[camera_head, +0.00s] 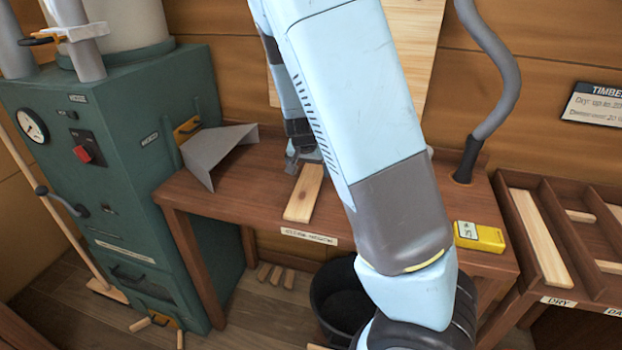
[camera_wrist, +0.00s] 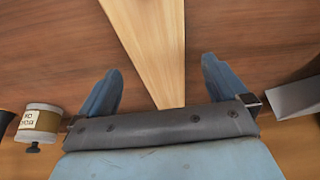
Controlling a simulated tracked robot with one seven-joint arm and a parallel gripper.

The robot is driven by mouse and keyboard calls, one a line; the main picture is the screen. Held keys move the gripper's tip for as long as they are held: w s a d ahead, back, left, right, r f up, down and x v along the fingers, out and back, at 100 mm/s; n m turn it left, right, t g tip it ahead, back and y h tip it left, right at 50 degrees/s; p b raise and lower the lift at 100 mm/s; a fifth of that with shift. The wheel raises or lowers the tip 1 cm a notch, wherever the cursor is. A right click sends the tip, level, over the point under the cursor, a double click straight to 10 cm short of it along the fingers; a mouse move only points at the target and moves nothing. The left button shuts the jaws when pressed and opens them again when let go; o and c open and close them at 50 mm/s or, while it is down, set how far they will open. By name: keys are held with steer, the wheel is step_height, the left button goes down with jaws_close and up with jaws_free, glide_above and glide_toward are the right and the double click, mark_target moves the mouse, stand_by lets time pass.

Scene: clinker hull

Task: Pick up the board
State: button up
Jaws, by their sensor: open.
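A pale wooden board (camera_head: 304,194) lies flat on the brown workbench (camera_head: 180,192), its near end close to the labelled front edge. My gripper (camera_head: 304,160) is over the far part of the board, and my arm partly hides this area. In the wrist view the board (camera_wrist: 150,42) runs from the top edge down between my two blue fingers (camera_wrist: 160,78), narrowing toward the gripper's body. The fingers are spread, one on each side of it, with gaps. I cannot tell how far they are above the bench.
A bent grey sheet (camera_head: 215,152) stands left on the bench beside the green machine (camera_head: 115,150). A yellow device (camera_head: 480,237) and a grey hose (camera_head: 497,90) are at the right. Divided trays (camera_head: 560,235) stand further right. A small labelled tin (camera_wrist: 40,122) shows in the wrist view.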

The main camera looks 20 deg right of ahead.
mark_target(311, 176)
steer(key=shift+x, duration=1.6)
steer(key=shift+d, duration=0.1)
steer(key=shift+c, duration=0.3)
steer(key=c, duration=1.2)
